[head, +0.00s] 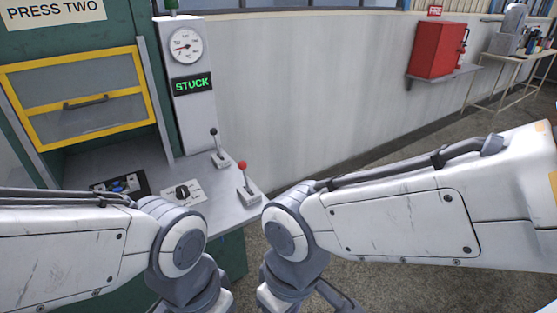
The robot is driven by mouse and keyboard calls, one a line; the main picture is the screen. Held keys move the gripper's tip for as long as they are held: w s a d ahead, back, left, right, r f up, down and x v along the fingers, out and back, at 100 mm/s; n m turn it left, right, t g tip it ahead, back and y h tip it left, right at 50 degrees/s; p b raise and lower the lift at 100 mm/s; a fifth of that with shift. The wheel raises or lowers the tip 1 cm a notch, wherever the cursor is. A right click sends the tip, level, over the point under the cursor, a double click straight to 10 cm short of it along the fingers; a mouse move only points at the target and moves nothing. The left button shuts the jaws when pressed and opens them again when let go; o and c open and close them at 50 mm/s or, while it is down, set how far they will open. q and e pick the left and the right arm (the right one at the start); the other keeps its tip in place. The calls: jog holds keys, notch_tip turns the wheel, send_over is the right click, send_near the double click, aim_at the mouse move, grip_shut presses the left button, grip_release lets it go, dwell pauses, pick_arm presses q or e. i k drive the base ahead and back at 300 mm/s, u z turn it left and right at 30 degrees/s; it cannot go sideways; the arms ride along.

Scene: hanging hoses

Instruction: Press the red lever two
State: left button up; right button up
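A red-knobbed lever (245,184) stands on a small light base near the right edge of the grey press table (222,205). A black-knobbed lever (217,147) stands behind it and to the left. A sign reading "PRESS TWO" (52,12) is at the upper left. A display (193,84) on the column shows "STUCK" in green, below a round gauge (185,46). My two arms come in from left and right in front of the table. Their fingertips are below the picture or hidden, so neither gripper's opening shows. Neither arm visibly touches the red lever.
A rotary switch (182,193) and a dark tray (110,187) with small parts lie on the table. A red box (436,49) sits on a wall shelf. A bench (515,56) stands far right. Floor right of the table is clear.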

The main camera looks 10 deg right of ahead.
aim_at(243, 165)
jog(key=u, duration=0.5)
jog(key=k, duration=0.65)
jog(key=u, duration=0.7)
jog(key=i, duration=0.95)
jog(key=z, duration=0.85)
jog(key=i, duration=0.75)
jog(key=z, duration=0.75)
